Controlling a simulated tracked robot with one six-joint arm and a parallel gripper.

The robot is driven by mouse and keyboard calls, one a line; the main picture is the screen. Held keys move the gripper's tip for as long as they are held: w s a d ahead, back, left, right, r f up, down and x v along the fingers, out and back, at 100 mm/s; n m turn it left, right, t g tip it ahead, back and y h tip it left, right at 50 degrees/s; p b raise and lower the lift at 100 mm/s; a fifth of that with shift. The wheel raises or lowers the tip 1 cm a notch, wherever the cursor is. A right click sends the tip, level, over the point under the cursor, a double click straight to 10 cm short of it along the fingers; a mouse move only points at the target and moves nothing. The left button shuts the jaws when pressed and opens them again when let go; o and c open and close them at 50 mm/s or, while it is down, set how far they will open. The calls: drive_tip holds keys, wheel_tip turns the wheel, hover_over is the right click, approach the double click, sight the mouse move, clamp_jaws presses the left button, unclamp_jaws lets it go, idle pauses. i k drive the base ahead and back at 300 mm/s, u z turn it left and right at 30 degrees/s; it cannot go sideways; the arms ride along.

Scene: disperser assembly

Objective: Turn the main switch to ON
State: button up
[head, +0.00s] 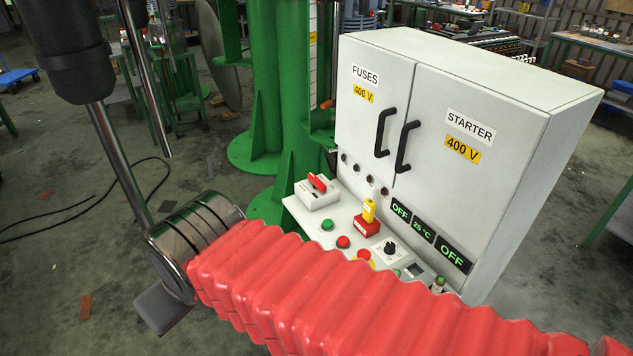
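A control cabinet (400,75) with a sloping panel stands right of centre. A red rotary handle (317,183) sits on a pale switch box (318,198) at the panel's left end and looks like the main switch; no ON or OFF mark is readable on it. A second control with a yellow grip (369,209) on a red base (366,228) stands to its right. Two green displays read OFF, the left one (401,210) and the right one (453,254).
A red ribbed sleeve (290,285) crosses the foreground and hides the panel's front edge. A metal cylinder (190,235) adjoins its left end. Green columns (268,90) stand behind the switch box. A black cable (90,205) lies on the floor at left.

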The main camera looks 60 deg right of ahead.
sight(318, 184)
drive_tip(key=u, duration=1.75)
drive_tip(key=i, duration=0.15)
drive_tip(key=z, duration=3.35)
drive_tip(key=i, duration=0.15)
drive_tip(key=z, duration=1.5)
drive_tip(key=k, duration=0.55)
drive_tip(key=z, duration=0.25)
drive_tip(key=i, duration=0.1)
drive_tip(key=u, duration=1.2)
